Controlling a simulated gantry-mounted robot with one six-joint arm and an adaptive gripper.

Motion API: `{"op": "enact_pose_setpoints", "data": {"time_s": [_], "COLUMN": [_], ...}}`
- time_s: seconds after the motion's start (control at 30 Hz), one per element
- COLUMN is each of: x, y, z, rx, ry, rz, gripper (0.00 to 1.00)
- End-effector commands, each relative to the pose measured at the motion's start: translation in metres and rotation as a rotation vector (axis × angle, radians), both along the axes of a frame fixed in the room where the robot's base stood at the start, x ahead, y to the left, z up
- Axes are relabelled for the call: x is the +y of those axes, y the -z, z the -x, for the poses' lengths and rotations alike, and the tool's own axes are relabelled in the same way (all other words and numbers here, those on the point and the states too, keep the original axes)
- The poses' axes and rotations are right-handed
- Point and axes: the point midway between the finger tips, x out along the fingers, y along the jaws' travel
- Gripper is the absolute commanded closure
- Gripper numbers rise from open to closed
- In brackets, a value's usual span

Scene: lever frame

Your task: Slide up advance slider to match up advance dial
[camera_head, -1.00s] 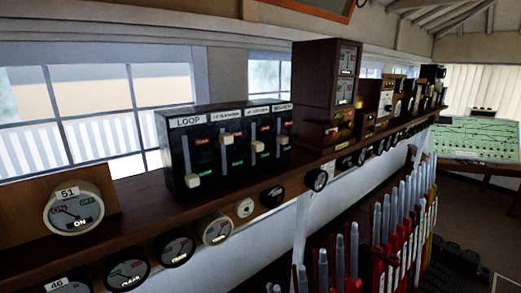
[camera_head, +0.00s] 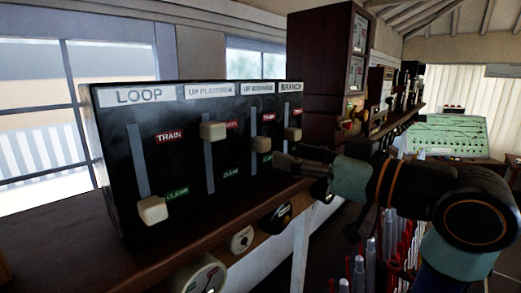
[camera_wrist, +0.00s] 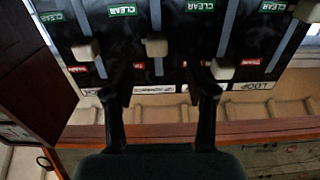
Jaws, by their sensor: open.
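The black slider box (camera_head: 125,225) carries several sliders with cream knobs. The up advance slider knob (camera_head: 262,144) sits about midway along its slot, between the red TRAIN and green CLEAR labels. My gripper (camera_head: 280,161) is open just in front of and to the right of this knob. In the wrist view, the box appears upside down, and the up advance knob (camera_wrist: 157,46) lies between and beyond the fingertips of my gripper (camera_wrist: 160,92), apart from them. No dial labelled up advance is readable; the dials under the shelf show only partly.
The up platform knob (camera_head: 213,131) and branch knob (camera_head: 292,134) flank the up advance knob closely. The loop knob (camera_head: 152,210) is low on the left. A shelf edge (camera_head: 215,237) runs below the box, with dials (camera_head: 242,238) beneath. Levers (camera_head: 372,262) stand at lower right.

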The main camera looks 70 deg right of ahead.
Motion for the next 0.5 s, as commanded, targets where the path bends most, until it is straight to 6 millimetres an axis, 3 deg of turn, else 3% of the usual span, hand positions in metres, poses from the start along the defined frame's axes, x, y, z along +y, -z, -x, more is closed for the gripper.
{"op": "enact_pose_setpoints", "data": {"time_s": [0.07,0.2,0.5], "x": [-0.003,-0.004,-0.02], "y": [-0.005,-0.007,-0.007], "z": [0.008,0.004,-0.046], "rx": [-0.001,-0.001,0.0], "ry": [0.006,0.003,0.002], "rz": [0.009,0.008,0.004], "gripper": [0.44,0.44,0.44]}}
